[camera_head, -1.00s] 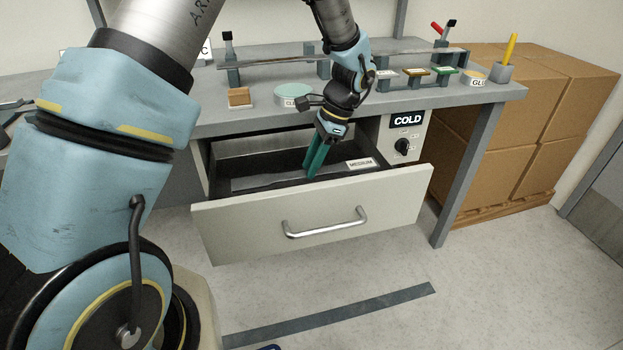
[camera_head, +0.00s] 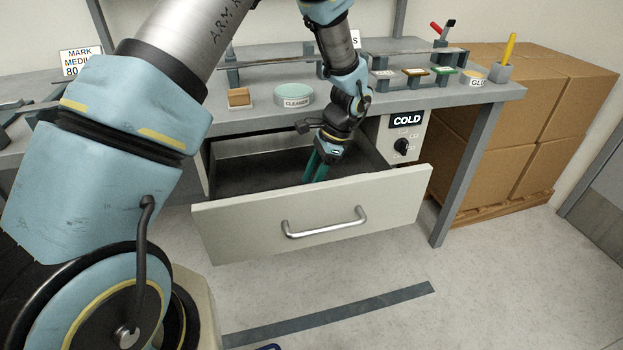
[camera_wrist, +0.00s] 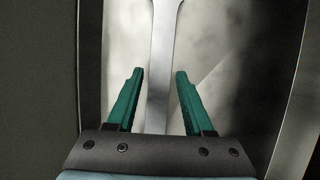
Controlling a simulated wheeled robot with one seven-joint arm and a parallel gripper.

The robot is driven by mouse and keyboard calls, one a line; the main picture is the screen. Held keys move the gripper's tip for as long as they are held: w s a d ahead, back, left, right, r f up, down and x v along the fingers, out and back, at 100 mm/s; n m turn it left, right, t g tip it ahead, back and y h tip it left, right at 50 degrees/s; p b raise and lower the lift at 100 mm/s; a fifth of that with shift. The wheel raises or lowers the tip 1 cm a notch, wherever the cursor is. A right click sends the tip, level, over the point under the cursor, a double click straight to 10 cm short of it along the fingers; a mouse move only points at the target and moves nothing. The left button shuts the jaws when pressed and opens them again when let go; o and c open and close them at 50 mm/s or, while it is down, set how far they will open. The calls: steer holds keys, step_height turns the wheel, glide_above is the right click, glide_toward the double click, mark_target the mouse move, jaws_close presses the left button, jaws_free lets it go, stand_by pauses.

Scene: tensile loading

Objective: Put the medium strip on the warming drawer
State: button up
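A grey metal strip (camera_wrist: 160,65) with a wider end runs lengthwise through the middle of the wrist view. My gripper (camera_wrist: 159,72) is open, with its two green fingers on either side of the strip and a visible gap at each side. In the head view my gripper (camera_head: 315,178) points down into the open drawer (camera_head: 290,230), with its fingertips partly hidden behind the drawer front. The strip is hidden in the head view, and no size label on it shows in the wrist view.
A COLD sign (camera_head: 407,120) and a dial (camera_head: 402,146) are on the panel right of the drawer. On the bench (camera_head: 210,122) above stand a cleaner tub (camera_head: 293,95), a brown block (camera_head: 239,97) and small coloured blocks. Cardboard boxes (camera_head: 545,110) stand at right.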

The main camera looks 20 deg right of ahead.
steer(key=shift+o, duration=1)
steer(key=w+b+v, duration=0.1)
steer(key=v, duration=1.1)
steer(key=w+a+r+n+g+h, duration=0.1)
steer(key=a+n, duration=0.3)
steer(key=a, duration=0.5)
steer(key=w+a+r+n+h, duration=0.15)
steer(key=a+n, duration=0.25)
steer(key=a, duration=0.6)
steer(key=s+a+n+t+h, duration=0.1)
steer(key=s+a+n, duration=0.2)
steer(key=a+n, duration=0.2)
steer(key=s+a+n+t+h, duration=0.1)
steer(key=s+a+n, duration=0.3)
steer(key=a, duration=0.7)
steer(key=shift+r+n, duration=0.25)
steer(key=shift+n, duration=0.45)
steer(key=shift+w, duration=0.1)
step_height(320, 180, up, 6)
steer(key=p, duration=0.6)
steer(key=shift+r, duration=0.25)
